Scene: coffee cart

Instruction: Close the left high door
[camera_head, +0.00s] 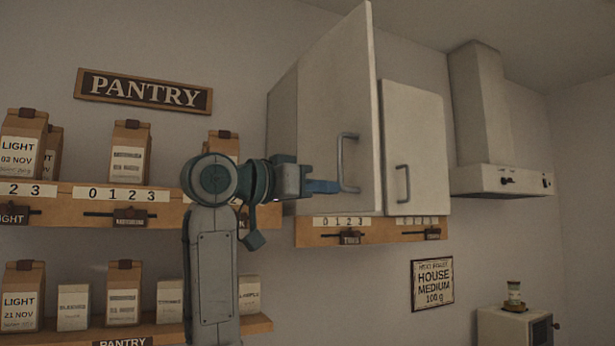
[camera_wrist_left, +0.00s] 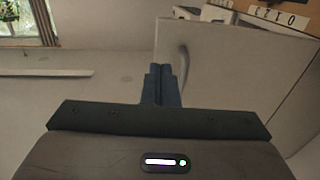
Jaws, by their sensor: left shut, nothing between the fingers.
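The left high door (camera_head: 335,110) is a pale panel of the wall cupboard, swung open toward me. Its grey bar handle (camera_head: 348,165) stands upright near the door's free edge. My left gripper (camera_head: 332,186) is shut and empty, with its blue fingertips at the lower end of that handle. I cannot tell whether they touch it. In the left wrist view the shut fingers (camera_wrist_left: 163,72) are in front of the door panel (camera_wrist_left: 240,60), just beside the handle (camera_wrist_left: 184,66). My right gripper is in neither view.
The right high door (camera_head: 415,140) is closed, with its own handle (camera_head: 403,186). A wooden rail (camera_head: 375,232) with number labels runs under the cupboard. A range hood (camera_head: 485,120) is to the right. Pantry shelves (camera_head: 165,205) with coffee bags are to the left.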

